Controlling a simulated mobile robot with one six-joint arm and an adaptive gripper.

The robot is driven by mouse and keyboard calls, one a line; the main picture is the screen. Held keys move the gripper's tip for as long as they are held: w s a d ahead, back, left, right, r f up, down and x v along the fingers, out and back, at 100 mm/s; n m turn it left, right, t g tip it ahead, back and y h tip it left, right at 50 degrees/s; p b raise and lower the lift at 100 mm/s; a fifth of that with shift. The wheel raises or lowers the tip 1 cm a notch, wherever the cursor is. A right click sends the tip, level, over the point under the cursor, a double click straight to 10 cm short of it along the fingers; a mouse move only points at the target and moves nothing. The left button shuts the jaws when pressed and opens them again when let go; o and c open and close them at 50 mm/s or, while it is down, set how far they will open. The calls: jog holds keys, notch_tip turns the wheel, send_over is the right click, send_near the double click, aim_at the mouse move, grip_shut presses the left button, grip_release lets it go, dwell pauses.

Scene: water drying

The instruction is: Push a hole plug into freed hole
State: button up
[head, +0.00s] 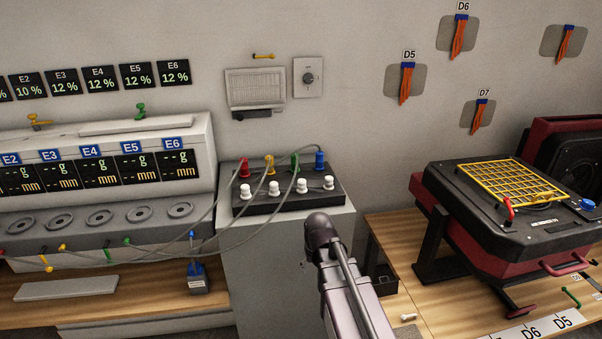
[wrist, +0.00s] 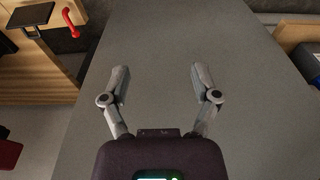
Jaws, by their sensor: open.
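A black box (head: 290,205) stands on a grey cabinet. A front row of several white plugs (head: 302,186) sits on its top, and behind them are red (head: 244,168), yellow (head: 269,166), green (head: 295,160) and blue (head: 320,160) connectors with cables. I cannot make out an empty hole on the box. My gripper (wrist: 162,82) is open and empty above a plain grey surface in the wrist view. In the head view my arm is in front of the cabinet's right side, and the fingers are hidden.
A small white piece (head: 408,317) lies on the wooden table (head: 400,250) at right; I cannot tell what it is. A black and red machine with a yellow grid (head: 510,180) stands there. Grey cables (head: 225,200) hang left of the box, towards a row of measuring stations (head: 100,210).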

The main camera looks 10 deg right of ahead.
aim_at(302, 180)
jog(key=w+r+t+p, duration=0.1)
jog(key=w+r+p, duration=0.4)
jog(key=r+p, duration=0.4)
jog(key=w+r+t+p, duration=0.1)
jog(key=w+r+p, duration=0.4)
jog(key=r+p, duration=0.4)
jog(key=w+r+t+p, duration=0.1)
jog(key=w+r+p, duration=0.4)
jog(key=r+p, duration=0.4)
notch_tip(302, 180, up, 3)
jog(key=shift+w, duration=0.15)
jog(key=shift+f, duration=0.1)
jog(key=b+x, duration=0.7)
jog(key=x, duration=0.1)
jog(key=shift+f+b, duration=0.25)
jog(key=shift+b, duration=0.15)
jog(key=shift+w+f, duration=0.1)
jog(key=shift+b+x, duration=2.45)
jog(key=shift+x, duration=0.05)
jog(key=c, duration=1)
